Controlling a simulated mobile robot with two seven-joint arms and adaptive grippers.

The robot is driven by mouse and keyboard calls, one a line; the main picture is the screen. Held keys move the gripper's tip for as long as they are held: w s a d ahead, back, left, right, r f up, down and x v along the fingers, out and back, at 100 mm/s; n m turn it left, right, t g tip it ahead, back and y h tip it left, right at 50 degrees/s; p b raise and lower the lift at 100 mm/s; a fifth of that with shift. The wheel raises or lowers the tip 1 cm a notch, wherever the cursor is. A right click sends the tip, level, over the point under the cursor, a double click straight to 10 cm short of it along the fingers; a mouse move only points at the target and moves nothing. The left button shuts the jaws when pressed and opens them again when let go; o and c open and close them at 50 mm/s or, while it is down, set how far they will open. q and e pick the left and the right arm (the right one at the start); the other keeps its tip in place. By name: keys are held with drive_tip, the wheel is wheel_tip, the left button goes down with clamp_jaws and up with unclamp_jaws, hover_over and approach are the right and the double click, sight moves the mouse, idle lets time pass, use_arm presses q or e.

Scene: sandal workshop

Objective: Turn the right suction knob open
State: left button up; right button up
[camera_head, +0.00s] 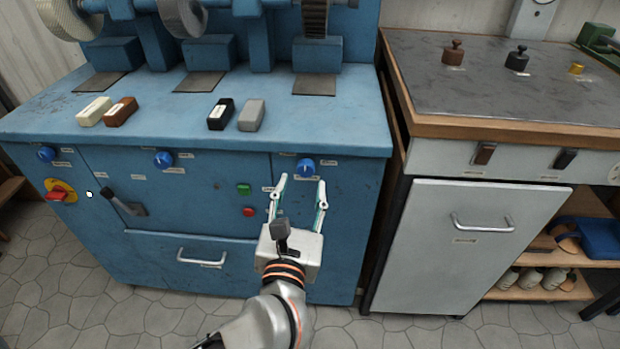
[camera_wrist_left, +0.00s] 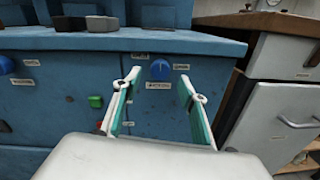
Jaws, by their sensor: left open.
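The right suction knob (camera_head: 306,167) is a round blue knob with a white mark, on the front panel of the blue machine near its right end. It also shows in the left wrist view (camera_wrist_left: 160,68), between and beyond the fingers. My left gripper (camera_head: 301,184) is open and empty, its fingers pointing at the panel just below the knob. In the left wrist view the fingertips (camera_wrist_left: 159,74) stand on either side of the knob, apart from it. My right gripper is in neither view.
Two more blue knobs, the middle one (camera_head: 163,159) and the left one (camera_head: 46,154), sit on the same panel. Green (camera_head: 243,189) and red (camera_head: 249,212) buttons lie left of my gripper. A grey cabinet (camera_head: 450,270) stands to the right. Polishing bars (camera_head: 251,115) lie on top.

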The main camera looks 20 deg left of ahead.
sight(305, 171)
use_arm(q)
drive_tip(key=shift+x, duration=2.1)
